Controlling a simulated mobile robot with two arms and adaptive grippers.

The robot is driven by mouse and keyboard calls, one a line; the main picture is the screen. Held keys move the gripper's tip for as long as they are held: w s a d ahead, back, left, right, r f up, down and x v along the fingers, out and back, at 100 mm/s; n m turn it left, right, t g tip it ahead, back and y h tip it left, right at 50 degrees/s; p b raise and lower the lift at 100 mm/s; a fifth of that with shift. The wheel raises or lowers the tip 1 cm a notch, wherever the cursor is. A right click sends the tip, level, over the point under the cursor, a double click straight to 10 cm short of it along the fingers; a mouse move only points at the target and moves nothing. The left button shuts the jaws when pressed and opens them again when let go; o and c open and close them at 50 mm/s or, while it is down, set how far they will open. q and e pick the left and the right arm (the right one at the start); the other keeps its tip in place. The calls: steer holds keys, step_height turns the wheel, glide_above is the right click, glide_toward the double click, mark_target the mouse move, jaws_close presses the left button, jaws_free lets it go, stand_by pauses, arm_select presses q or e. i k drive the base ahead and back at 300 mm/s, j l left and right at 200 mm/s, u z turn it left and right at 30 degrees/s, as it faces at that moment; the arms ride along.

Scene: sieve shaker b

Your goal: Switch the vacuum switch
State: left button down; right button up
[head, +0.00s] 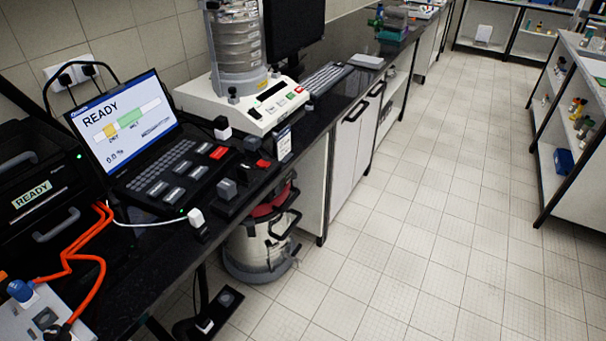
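A steel vacuum canister (258,250) with a dark red top (272,203) and black handles stands on the floor under the bench's front edge. Its upper part is partly hidden by the bench top. A black box (222,303) with a round grey part lies on the floor in front of it; I cannot tell whether this is the vacuum switch. A pale grey box (40,318) with a blue knob is at the lower left. No vacuum switch is clearly labelled. Neither gripper shows in the head view.
A laptop-like console (125,130) reading "READY" and a black case (35,185) with orange cables stand on the black bench. A sieve shaker (240,100) is behind. Small blocks lie near the bench edge. The tiled floor (420,230) to the right is clear.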

mark_target(278, 191)
steer(key=i+z, duration=0.15)
steer(key=i, duration=0.3)
steer(key=i+j+z, duration=0.1)
steer(key=i, duration=0.35)
